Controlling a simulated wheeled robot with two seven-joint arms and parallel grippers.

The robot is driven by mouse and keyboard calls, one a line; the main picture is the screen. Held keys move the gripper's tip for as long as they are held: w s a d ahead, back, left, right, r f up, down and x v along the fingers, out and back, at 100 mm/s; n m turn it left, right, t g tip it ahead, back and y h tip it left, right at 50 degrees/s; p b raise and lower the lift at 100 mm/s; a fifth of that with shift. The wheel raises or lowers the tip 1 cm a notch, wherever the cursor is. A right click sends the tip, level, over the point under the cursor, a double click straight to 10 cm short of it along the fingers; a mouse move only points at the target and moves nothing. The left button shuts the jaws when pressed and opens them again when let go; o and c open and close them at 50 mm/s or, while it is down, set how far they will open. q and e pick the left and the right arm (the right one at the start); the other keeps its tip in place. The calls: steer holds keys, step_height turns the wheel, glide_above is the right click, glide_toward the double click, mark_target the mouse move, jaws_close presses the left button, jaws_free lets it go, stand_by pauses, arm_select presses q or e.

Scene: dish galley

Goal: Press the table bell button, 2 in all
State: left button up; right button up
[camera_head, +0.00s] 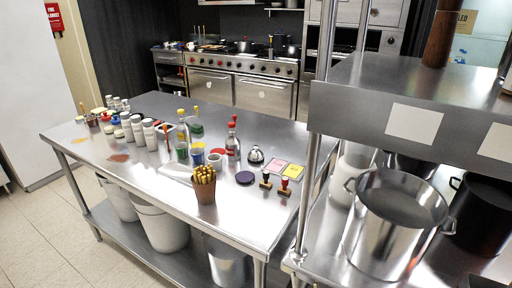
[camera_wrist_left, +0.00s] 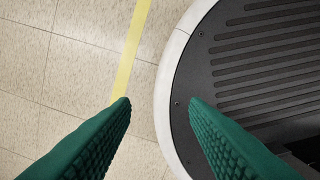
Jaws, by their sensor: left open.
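A silver dome-shaped table bell (camera_head: 256,155) stands on the steel table (camera_head: 108,150) in the head view, toward its right part. Its button is too small to make out clearly. My left gripper (camera_wrist_left: 157,102) shows only in the left wrist view, with two green ribbed fingers apart and nothing between them. It points down at the floor, beside my round base, away from the table. My right gripper is in neither view.
Near the bell are a dark round pad (camera_head: 245,178), two stamps (camera_head: 284,187), pink and yellow pads and a red-capped bottle (camera_head: 233,141). A pot of yellow sticks (camera_head: 204,186) stands at the front edge. A steel shelf with a large pot (camera_head: 388,235) is at right.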

arm_select(q)
jaws_close()
stand_by(1.4)
